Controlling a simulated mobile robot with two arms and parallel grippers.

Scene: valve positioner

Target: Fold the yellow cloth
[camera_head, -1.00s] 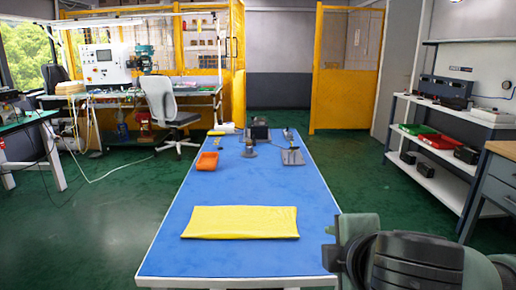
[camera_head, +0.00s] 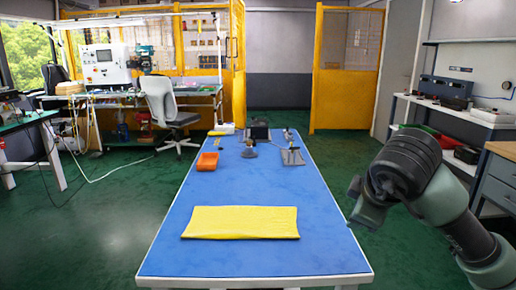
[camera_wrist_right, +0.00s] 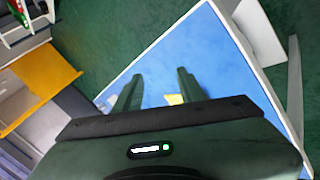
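The yellow cloth (camera_head: 240,222) lies as a wide, flat rectangle on the near part of the blue table (camera_head: 215,258). A small piece of the yellow cloth (camera_wrist_right: 174,99) shows between the fingers in the right wrist view, mostly hidden by the gripper body. My right gripper (camera_wrist_right: 160,82) has its two fingers apart with nothing between them, above the table. In the head view my right arm stands to the right of the table, and its fingers cannot be made out there. My left gripper is in neither view.
An orange tray (camera_head: 207,161), a dark box (camera_head: 259,132) and small metal parts (camera_head: 292,156) sit on the far part of the table. The table around the cloth is clear. A shelf unit (camera_head: 440,120) stands at the right.

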